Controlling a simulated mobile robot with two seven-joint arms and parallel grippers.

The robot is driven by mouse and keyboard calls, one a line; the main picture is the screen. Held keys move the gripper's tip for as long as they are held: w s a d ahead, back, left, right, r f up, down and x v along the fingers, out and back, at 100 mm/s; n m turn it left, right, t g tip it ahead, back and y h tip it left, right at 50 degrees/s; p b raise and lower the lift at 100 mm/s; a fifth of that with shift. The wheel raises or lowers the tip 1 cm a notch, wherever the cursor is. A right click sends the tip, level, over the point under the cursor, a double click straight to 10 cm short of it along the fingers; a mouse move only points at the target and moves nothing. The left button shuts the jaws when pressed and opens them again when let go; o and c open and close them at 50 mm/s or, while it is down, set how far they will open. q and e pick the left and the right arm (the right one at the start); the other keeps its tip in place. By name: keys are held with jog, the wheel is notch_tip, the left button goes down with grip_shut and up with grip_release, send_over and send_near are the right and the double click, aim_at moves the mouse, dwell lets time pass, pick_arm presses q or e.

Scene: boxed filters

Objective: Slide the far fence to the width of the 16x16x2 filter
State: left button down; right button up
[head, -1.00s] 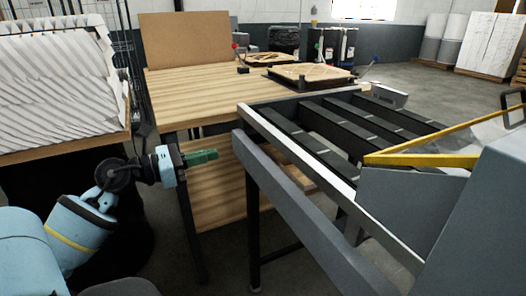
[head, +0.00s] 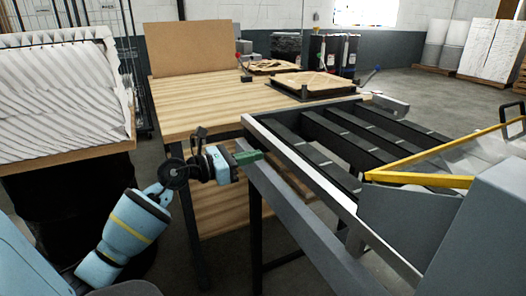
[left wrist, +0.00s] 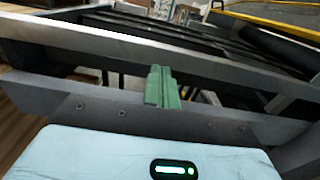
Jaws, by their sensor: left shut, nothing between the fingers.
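My left gripper (head: 249,157) has green fingers, shut and empty, at the near left corner of the slatted machine bed, beside its pale rail (head: 310,174) and the grey bar (head: 300,210) below it. In the left wrist view the shut fingers (left wrist: 161,88) show in front of the grey bar (left wrist: 70,98), with the pale rail (left wrist: 60,38) beyond. I cannot tell whether they touch. A short grey block (head: 385,103) lies at the bed's far end; I cannot tell whether it is the far fence. A square tan-faced piece (head: 305,82) lies in a dark frame on the bench. My right gripper is out of view.
The wooden bench (head: 195,105) adjoins the bed's far left. White pleated stock (head: 60,90) stands at left. A yellow-edged guard (head: 420,179) and grey housing (head: 490,220) stand at right. Dark slats (head: 345,143) cross the bed, with gaps between them.

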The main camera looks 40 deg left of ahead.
aim_at(275, 151)
pick_arm(q)
jog(key=shift+x, duration=1.75)
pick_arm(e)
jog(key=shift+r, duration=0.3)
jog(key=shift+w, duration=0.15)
